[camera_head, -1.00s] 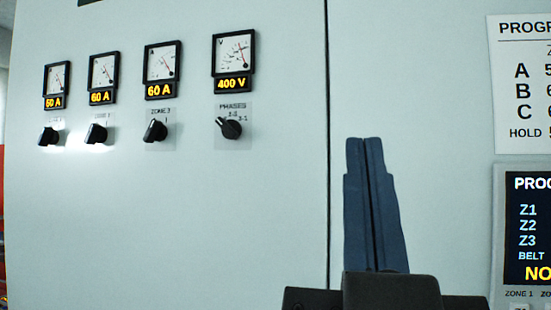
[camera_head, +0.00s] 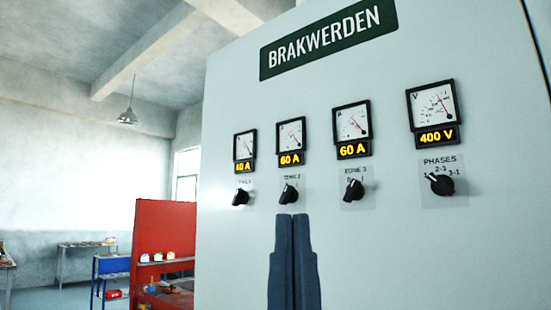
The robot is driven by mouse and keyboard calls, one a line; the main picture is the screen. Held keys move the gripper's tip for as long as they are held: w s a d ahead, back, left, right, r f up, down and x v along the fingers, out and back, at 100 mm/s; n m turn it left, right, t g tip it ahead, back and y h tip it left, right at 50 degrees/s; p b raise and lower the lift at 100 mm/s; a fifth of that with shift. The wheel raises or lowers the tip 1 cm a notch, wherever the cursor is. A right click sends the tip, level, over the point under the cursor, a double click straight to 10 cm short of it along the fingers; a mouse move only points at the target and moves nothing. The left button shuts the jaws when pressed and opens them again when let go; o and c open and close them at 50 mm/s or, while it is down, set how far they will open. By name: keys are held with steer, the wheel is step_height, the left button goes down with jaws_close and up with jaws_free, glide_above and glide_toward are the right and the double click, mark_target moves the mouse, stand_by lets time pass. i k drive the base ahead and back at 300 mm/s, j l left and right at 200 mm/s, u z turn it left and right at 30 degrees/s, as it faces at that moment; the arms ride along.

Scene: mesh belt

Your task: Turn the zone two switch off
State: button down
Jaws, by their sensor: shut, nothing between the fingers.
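The zone 2 switch (camera_head: 289,194) is a black rotary knob on a pale plate, second from the left in the row of knobs on the grey cabinet. Its "ZONE 2" label is just readable, but its position marks are too small to read. The meter (camera_head: 291,134) above it shows 60 A on its amber display. My gripper (camera_head: 292,218) points up with its blue-grey fingers together and empty. In the picture its tips are just below the zone 2 switch. I cannot tell how far they are from the panel, and no contact shows.
Knobs for zone 1 (camera_head: 241,197) and zone 3 (camera_head: 353,190) sit on either side, with the phases knob (camera_head: 440,184) farther right. The cabinet face (camera_head: 400,260) below is bare. A red partition (camera_head: 165,226) and workbenches (camera_head: 82,246) stand beyond at left.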

mark_target(290, 195)
steer(key=i+j, duration=0.2)
steer(key=j, duration=0.2)
steer(key=i+j, duration=0.15)
steer(key=j, duration=0.25)
steer(key=i+j+z, duration=0.1)
steer(key=j, duration=0.25)
steer(key=i, duration=0.1)
